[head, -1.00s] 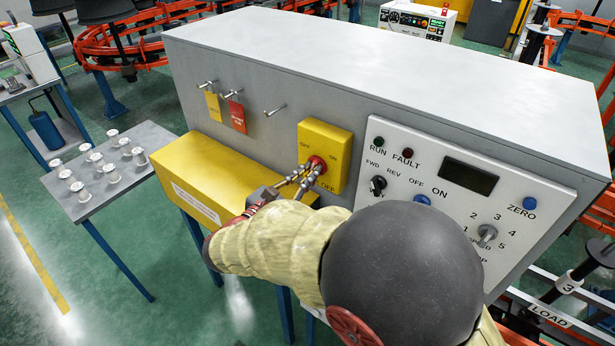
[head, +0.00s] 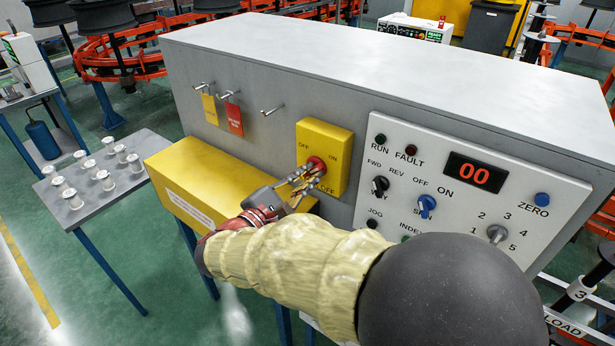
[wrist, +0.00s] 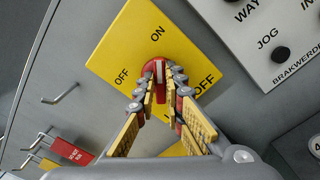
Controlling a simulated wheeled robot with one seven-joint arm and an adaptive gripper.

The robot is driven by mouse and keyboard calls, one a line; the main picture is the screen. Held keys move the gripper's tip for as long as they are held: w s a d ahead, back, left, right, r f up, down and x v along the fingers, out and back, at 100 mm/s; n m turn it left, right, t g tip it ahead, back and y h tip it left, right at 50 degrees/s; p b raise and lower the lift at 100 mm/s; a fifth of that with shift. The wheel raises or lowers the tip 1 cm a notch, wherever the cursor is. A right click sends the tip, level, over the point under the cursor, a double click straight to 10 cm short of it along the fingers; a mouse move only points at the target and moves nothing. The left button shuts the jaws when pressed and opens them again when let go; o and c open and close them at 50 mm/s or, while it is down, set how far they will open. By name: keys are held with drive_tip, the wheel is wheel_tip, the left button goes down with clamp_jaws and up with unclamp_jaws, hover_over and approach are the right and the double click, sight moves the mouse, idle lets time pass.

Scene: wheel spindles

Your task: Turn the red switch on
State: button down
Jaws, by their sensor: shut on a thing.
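The red switch (head: 316,164) is a rotary knob on a yellow plate (head: 338,150) on the grey cabinet's front. In the wrist view the red switch (wrist: 155,68) sits in the middle of the yellow plate (wrist: 125,45), which reads OFF and ON. My gripper (head: 310,178) reaches it from the front. In the wrist view both fingers of my gripper (wrist: 160,84) are closed on the red knob, one on each side. The knob's handle is partly hidden between the fingertips. The display (head: 472,174) on the white panel is lit with a red 00.
The white control panel (head: 520,220) with knobs and buttons is right of the switch. A yellow box (head: 185,170) juts out below left. Hooks with a yellow tag (head: 209,108) and a red tag (head: 234,119) are at upper left. A side table (head: 135,185) holds several spools.

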drive_tip(key=shift+f, duration=0.1)
drive_tip(key=c, duration=1.9)
unclamp_jaws()
drive_tip(key=v, duration=1.2)
drive_tip(key=shift+a, duration=0.1)
